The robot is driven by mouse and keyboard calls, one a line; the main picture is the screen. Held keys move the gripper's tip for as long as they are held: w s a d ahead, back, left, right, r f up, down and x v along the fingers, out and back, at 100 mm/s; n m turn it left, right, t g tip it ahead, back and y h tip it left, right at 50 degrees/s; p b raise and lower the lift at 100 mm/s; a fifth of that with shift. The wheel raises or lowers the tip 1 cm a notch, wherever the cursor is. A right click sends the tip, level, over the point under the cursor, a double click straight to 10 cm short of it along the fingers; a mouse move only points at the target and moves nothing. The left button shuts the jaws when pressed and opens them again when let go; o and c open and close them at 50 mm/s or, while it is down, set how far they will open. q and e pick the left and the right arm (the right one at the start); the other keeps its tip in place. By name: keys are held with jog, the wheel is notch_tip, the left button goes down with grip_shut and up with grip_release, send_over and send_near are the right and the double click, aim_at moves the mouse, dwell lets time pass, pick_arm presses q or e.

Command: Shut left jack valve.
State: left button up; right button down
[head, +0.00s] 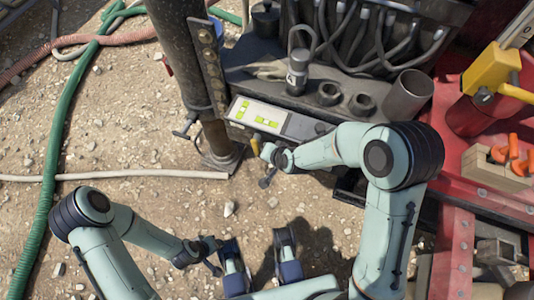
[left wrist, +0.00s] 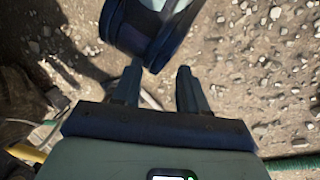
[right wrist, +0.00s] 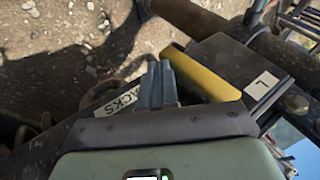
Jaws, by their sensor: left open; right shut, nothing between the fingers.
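The left jack valve shows in the right wrist view as a yellow handle (right wrist: 205,76) beside a black plate marked L (right wrist: 262,87). A white label (right wrist: 122,100), partly covered, reads "ACKS". My right gripper (right wrist: 158,68) is shut and empty, its fingertips just left of the handle's outer end; I cannot tell if they touch. In the head view a bit of yellow handle (head: 255,146) shows at the tip of my right gripper (head: 266,151). My left gripper (left wrist: 157,76) is open and empty above the ground; it is low in the head view (head: 214,254).
A grey control panel (head: 262,116) and a dark post (head: 183,60) stand beyond the right gripper. A green hose (head: 53,160) and a pale hose (head: 120,175) lie on the gravel at left. A red frame (head: 462,215) with a wooden block stands at right.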

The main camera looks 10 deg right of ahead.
pick_arm(q)
jog(key=s+d+r+g+p, duration=0.2)
jog(key=s+r+p, duration=0.2)
jog(key=s+r, duration=0.1)
jog(key=shift+s+d+r+h+p, duration=0.3)
jog(key=shift+s+h+p, duration=0.1)
jog(key=shift+s, duration=0.15)
pick_arm(e)
jog(key=v, duration=1.3)
jog(key=shift+r, duration=0.15)
pick_arm(q)
jog(key=shift+f, duration=0.1)
pick_arm(e)
jog(key=shift+d, duration=0.1)
